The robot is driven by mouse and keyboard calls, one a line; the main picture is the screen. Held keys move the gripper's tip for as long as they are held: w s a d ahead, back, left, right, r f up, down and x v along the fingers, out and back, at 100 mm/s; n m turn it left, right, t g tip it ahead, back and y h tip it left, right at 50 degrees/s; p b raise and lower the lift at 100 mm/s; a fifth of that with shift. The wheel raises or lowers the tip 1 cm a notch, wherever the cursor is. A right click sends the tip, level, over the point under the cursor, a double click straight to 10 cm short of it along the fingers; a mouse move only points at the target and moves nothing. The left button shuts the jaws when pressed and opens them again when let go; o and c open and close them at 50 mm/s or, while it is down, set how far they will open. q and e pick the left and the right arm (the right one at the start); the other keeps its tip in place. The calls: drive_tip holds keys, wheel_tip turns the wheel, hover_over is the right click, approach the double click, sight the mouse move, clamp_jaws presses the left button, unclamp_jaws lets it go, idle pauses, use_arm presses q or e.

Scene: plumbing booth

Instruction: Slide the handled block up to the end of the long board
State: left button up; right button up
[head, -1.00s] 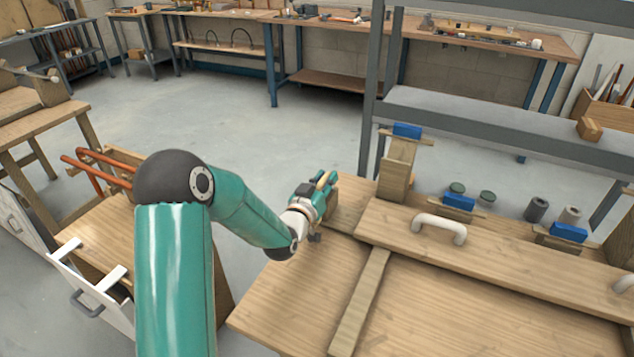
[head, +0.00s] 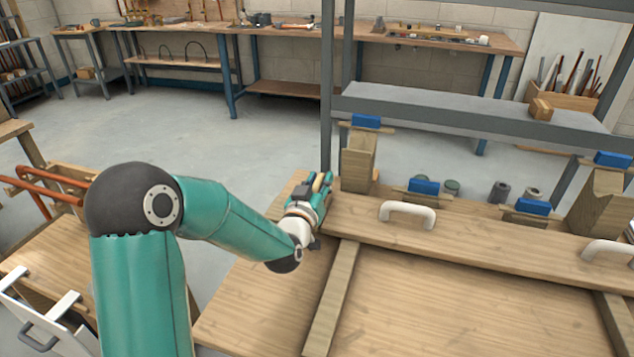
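The long board (head: 480,245) is pale wood with two white handles, (head: 407,213) and (head: 607,249). It lies across the wooden table from centre to right. My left gripper (head: 320,190), teal and dark, is at the board's left end, low over the table. A small tan piece shows among its fingers. I cannot tell whether that is the handled block, or whether the fingers are shut on it. The arm and gripper hide the area just left of the board's end. My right gripper is not in view.
Wooden posts (head: 357,165) and (head: 598,205) stand behind the board, with blue-topped clamps (head: 423,187) between them. A thin wooden strip (head: 331,298) runs toward the front. The table's front left (head: 250,305) is clear. A grey metal shelf frame (head: 470,112) stands behind.

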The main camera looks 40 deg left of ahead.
use_arm(q)
drive_tip(key=shift+o, duration=0.8)
drive_tip(key=shift+s, duration=0.15)
drive_tip(key=v, duration=0.7)
drive_tip(key=shift+s, duration=0.1)
